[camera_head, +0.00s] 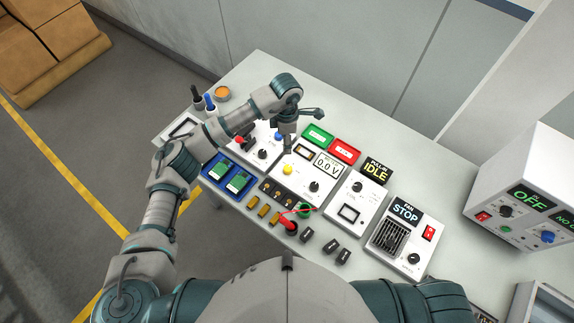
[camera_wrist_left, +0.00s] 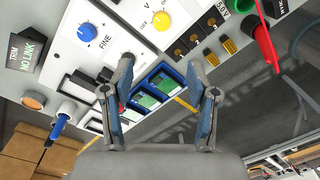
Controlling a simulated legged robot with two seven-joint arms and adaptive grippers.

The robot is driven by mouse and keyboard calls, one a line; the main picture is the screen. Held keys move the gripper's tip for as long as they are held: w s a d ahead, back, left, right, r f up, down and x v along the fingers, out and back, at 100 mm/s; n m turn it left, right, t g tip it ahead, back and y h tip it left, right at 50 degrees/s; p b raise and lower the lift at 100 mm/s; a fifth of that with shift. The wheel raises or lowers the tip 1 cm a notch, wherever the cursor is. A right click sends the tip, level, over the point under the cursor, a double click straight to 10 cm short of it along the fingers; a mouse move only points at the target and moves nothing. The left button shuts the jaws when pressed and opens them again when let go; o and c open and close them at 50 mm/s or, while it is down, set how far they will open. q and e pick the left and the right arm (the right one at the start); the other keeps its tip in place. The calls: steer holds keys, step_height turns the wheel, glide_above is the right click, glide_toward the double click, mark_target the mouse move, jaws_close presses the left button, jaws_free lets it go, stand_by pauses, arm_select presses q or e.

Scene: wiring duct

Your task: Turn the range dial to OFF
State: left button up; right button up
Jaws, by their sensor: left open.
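Several black dials show in the head view, and I cannot tell which is the range dial. One black dial (camera_head: 314,187) is on the meter panel below the 0.0 V display (camera_head: 327,166). Another black dial (camera_head: 262,153) is on the white panel to its left. My left gripper (camera_head: 288,142) hangs over the panels near the blue knob. In the left wrist view its fingers (camera_wrist_left: 164,88) are open and apart, with nothing seen between them. A blue knob (camera_wrist_left: 87,32) marked FINE and a yellow knob (camera_wrist_left: 161,20) sit beyond the fingers. My right gripper is out of view.
Blue trays with green boards (camera_head: 238,183) lie at the left of the bench. A fan panel (camera_head: 405,234) and a tall white cabinet (camera_head: 525,185) stand at the right. The back of the bench (camera_head: 400,142) is clear.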

mark_target(287, 168)
arm_select(q)
steer(key=f, duration=0.5)
steer(key=f+p, duration=0.1)
steer(key=f, duration=0.4)
steer(key=s+f+p, duration=0.1)
steer(key=f, duration=0.4)
steer(key=shift+d+f, duration=0.2)
steer(key=shift+f, duration=0.2)
jaws_close()
steer(key=shift+a+n, duration=0.1)
steer(key=shift+n, duration=0.3)
steer(key=shift+n+b, duration=0.3)
steer(key=shift+n, duration=0.6)
steer(key=n, duration=0.3)
steer(key=shift+n+b, duration=0.3)
steer(key=n, duration=0.5)
steer(key=shift+n+h, duration=0.3)
steer(key=shift+n, duration=0.1)
